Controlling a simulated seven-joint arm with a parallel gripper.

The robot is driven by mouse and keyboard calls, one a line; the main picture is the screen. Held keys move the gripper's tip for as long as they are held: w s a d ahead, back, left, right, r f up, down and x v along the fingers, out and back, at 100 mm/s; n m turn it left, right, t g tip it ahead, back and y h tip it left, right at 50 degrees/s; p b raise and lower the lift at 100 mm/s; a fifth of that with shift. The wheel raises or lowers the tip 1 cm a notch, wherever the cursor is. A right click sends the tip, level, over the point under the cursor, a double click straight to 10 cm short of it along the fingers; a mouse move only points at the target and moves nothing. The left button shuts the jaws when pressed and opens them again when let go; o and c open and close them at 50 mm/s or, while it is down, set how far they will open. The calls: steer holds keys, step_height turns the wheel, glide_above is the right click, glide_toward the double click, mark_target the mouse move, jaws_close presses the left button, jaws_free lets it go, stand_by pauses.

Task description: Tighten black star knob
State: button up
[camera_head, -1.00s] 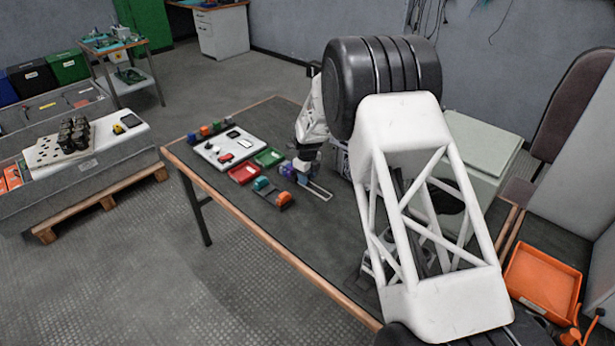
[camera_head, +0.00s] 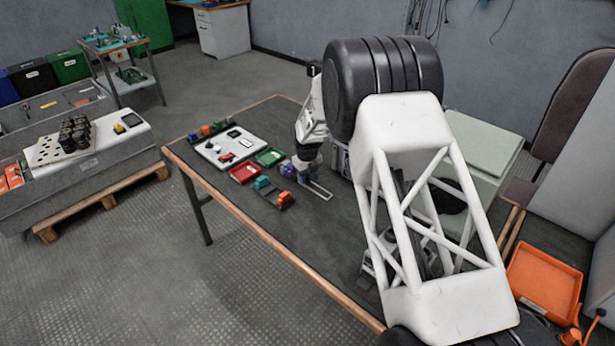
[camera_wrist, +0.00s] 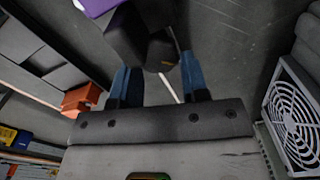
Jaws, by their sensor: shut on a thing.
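My gripper (camera_wrist: 160,82) shows two blue-padded fingers in the wrist view, shut on a dark, faceted piece (camera_wrist: 135,38) between them. This looks like the black star knob, but its lobes are not clear. A purple part (camera_wrist: 98,5) sits just beyond it, and a thin pale rod shows between the fingers. In the head view my gripper (camera_head: 308,166) points down at the table beside a slotted metal bracket (camera_head: 318,190) and a purple piece (camera_head: 287,169). The knob itself cannot be made out there.
An orange block (camera_head: 285,199) and a teal block (camera_head: 263,184) lie nearby. Red (camera_head: 244,172) and green (camera_head: 269,157) trays and a white panel (camera_head: 216,150) are to the left. In the wrist view a white fan grille (camera_wrist: 292,122) stands at right and an orange piece (camera_wrist: 80,101) at left.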

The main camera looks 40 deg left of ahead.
stand_by(0.4)
steer(key=shift+s+m, duration=0.15)
steer(key=shift+m, duration=1.25)
steer(key=o, duration=0.8)
steer(key=shift+a+r, duration=0.1)
steer(key=shift+r, duration=3.4)
